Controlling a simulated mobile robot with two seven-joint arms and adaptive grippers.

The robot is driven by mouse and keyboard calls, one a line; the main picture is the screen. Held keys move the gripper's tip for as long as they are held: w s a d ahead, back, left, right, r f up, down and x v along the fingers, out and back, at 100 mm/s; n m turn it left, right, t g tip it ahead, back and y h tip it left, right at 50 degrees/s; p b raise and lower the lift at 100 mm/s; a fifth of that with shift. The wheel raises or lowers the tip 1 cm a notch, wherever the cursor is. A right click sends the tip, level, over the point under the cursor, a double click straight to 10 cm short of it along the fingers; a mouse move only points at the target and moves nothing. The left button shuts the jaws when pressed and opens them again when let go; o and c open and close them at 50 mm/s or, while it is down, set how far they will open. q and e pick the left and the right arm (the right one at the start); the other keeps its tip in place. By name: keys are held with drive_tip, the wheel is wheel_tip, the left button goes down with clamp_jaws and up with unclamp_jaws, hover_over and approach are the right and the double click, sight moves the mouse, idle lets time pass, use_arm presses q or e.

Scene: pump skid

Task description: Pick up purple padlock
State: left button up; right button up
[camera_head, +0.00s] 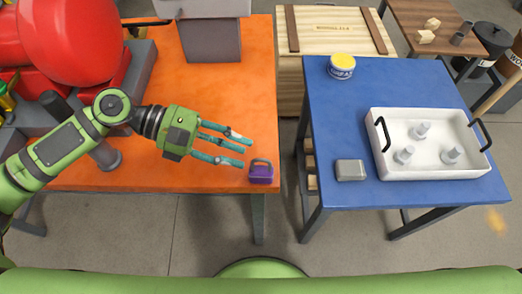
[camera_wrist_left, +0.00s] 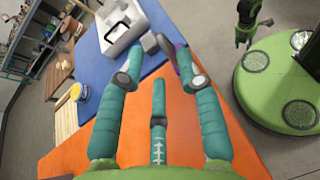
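The purple padlock (camera_head: 261,173) stands near the front right corner of the orange table (camera_head: 215,178), with its shackle up. My left gripper (camera_head: 246,151) is open and empty, with its three teal fingers spread just behind and left of the padlock. In the left wrist view, the padlock (camera_wrist_left: 184,62) shows as a purple patch beside the right finger, which partly hides it. I see no grip on it. My right gripper is not in the head view; a small green and black arm part shows at the top of the left wrist view, its fingers unclear.
The blue table (camera_head: 385,85) stands to the right across a gap. It carries a white tray (camera_head: 432,171) with several grey pieces, a grey box (camera_head: 350,170) and a yellow-topped can (camera_head: 341,66). Red machinery (camera_head: 80,40) and a grey block (camera_head: 210,40) stand behind my left arm.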

sight(267, 161)
use_arm(q)
drive_tip(key=d, duration=0.2)
drive_tip(key=s+d+p, duration=0.1)
drive_tip(key=shift+s+f, duration=0.1)
drive_tip(key=shift+f, duration=0.15)
drive_tip(key=x, duration=0.3)
drive_tip(key=shift+d+f+p, duration=0.1)
drive_tip(key=shift+d+p, duration=0.1)
drive_tip(key=shift+p, duration=0.15)
drive_tip(key=shift+d+f, duration=0.1)
drive_tip(key=shift+d, duration=0.05)
clamp_jaws()
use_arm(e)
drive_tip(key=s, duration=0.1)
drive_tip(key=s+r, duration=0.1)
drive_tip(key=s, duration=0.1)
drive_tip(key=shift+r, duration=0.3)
